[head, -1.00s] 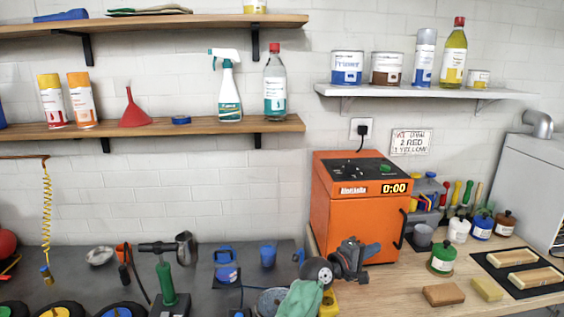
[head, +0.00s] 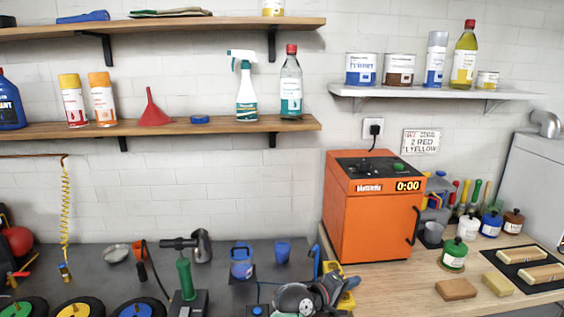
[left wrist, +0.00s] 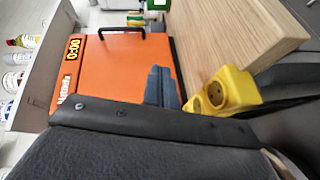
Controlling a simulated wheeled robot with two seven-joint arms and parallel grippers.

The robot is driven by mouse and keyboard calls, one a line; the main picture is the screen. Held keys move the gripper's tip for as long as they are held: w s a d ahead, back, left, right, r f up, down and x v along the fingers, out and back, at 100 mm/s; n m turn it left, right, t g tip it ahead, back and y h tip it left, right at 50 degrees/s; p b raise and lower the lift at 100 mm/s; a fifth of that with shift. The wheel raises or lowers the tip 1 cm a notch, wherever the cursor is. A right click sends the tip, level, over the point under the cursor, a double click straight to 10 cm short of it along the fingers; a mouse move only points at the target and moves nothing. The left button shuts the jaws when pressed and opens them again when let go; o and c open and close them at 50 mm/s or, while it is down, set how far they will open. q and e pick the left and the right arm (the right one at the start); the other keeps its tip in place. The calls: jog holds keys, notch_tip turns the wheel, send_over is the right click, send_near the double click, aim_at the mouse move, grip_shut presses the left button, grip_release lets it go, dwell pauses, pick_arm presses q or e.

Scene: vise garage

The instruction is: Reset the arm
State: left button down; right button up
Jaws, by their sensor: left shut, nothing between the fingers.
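My left gripper (head: 336,286) is at the bottom middle of the head view, low over the seam between the dark bench and the wooden bench. It points to the right, in front of the orange machine. Its blue-grey fingers (left wrist: 163,88) show in the left wrist view, together and with nothing between them. The gripper is apart from the orange machine (head: 370,210). My right gripper is not in view.
A yellow socket block (head: 348,298) is close beside my left gripper; it also shows in the left wrist view (left wrist: 232,88). A sanding block (head: 456,289) lies on the wooden bench.

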pick_arm(q)
jog(key=s+a+f+y, duration=0.1)
jog(key=s+a+f, duration=0.1)
jog(key=a+f, duration=0.1)
jog(key=s+a+f+m+y, duration=0.1)
jog(key=s+a+f, duration=0.2)
jog(key=s+a+f+y, duration=0.1)
jog(key=s+a+f, duration=0.1)
jog(key=a+f, duration=0.1)
jog(key=shift+s+a+f+m, duration=0.2)
jog(key=shift+a+f+m, duration=0.1)
jog(key=shift+a, duration=0.2)
jog(key=s+a+f+m+g+y, duration=0.2)
jog(key=s+a+f+y, duration=0.2)
jog(key=s+a, duration=0.6)
jog(key=s+a+f+m+g+y, duration=0.1)
jog(key=s+a+f+y, duration=0.2)
jog(key=s+a, duration=0.75)
jog(key=s+a+f+m+g+y, duration=0.2)
jog(key=s+a+f+y, duration=0.2)
jog(key=s+a, duration=0.6)
jog(key=s+d+f+g, duration=0.1)
jog(key=s+d+f, duration=0.1)
jog(key=f, duration=1.4)
jog(key=s+d+f+g+h, duration=0.1)
jog(key=s+d+f, duration=0.1)
jog(key=f, duration=1.4)
jog(key=shift+d+f, duration=0.2)
jog(key=shift+f, duration=0.15)
